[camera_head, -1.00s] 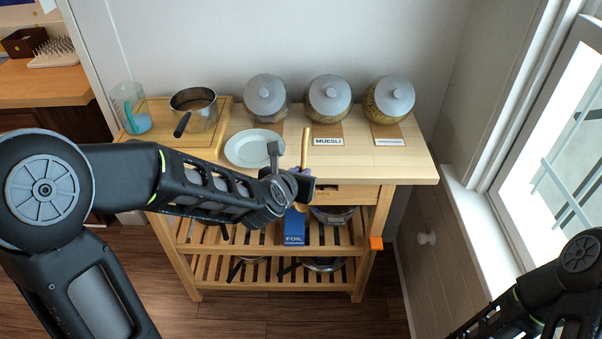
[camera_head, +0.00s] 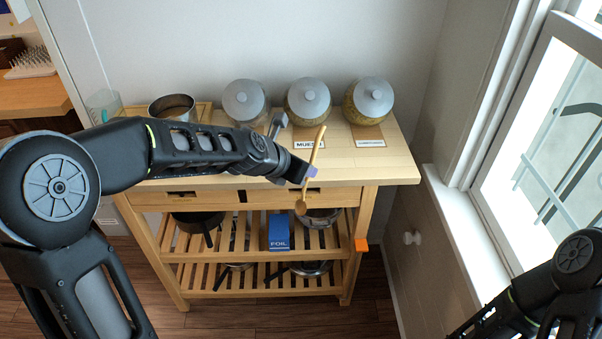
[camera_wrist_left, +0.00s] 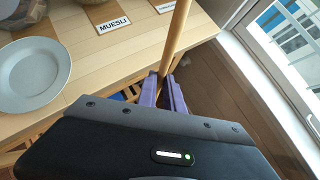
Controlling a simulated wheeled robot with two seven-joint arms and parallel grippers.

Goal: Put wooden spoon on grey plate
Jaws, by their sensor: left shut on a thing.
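The wooden spoon (camera_head: 314,160) is held in my left gripper (camera_head: 306,175), in front of the cart's front edge. It stands nearly upright, slightly tilted, with its bowl end down and its handle up. In the left wrist view the spoon's handle (camera_wrist_left: 177,35) rises from between the purple fingertips (camera_wrist_left: 163,92). The grey plate (camera_wrist_left: 30,74) lies on the cart top at the left of the left wrist view, apart from the spoon. In the head view my left arm hides the plate. My right gripper is not in view; only part of my right arm shows at the lower right.
The wooden cart top (camera_head: 385,165) carries three lidded jars (camera_head: 307,100) with labels, a metal pot (camera_head: 172,108) and a clear cup (camera_head: 103,105). A blue foil box (camera_head: 279,232) stands on the shelf below. A window (camera_head: 540,130) is at the right.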

